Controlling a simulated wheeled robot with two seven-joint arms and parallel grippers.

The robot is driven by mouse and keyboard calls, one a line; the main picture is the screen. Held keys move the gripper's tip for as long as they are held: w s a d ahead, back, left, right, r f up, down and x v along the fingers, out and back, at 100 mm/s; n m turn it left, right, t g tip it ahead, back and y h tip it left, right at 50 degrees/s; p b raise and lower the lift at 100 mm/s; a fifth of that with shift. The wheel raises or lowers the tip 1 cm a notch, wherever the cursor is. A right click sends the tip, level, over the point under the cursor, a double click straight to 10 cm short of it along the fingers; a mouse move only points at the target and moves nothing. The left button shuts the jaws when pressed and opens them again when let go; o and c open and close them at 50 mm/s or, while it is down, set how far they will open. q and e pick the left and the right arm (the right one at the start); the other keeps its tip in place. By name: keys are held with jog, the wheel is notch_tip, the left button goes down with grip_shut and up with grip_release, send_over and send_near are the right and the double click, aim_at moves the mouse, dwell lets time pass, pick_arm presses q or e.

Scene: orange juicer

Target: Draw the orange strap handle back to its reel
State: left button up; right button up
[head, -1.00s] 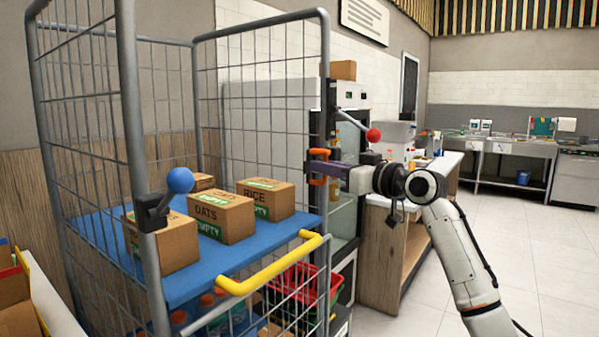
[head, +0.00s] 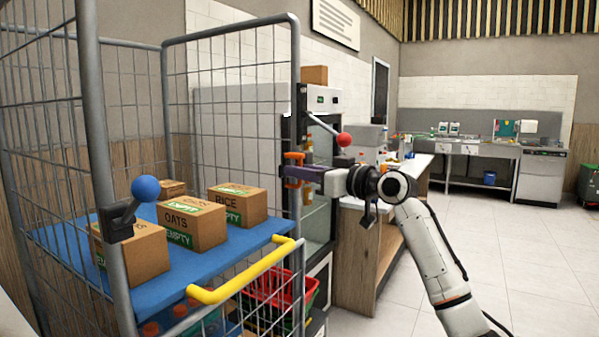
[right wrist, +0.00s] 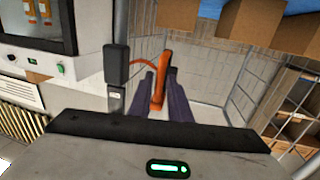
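The orange strap handle (right wrist: 159,80) stands between the two purple fingers of my right gripper (right wrist: 165,88) in the right wrist view. The fingers appear closed on it. A short orange strap runs from the handle to a dark upright box, the reel (right wrist: 117,64), just left of the fingers. In the head view the orange handle (head: 293,168) shows at the tip of my right gripper (head: 303,172), beside the right front post of the roll cage (head: 296,90). The reel is hard to make out there. My left gripper is not in view.
The cage has a lever with a red ball (head: 344,139) just above my gripper and one with a blue ball (head: 146,188). Cartons stand on its blue shelf (head: 185,277); a yellow bar (head: 240,272) crosses its front. A counter (head: 352,240) stands behind.

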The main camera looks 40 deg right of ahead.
jog(key=s+b, duration=0.3)
jog(key=s, duration=0.7)
jog(key=shift+d, duration=0.45)
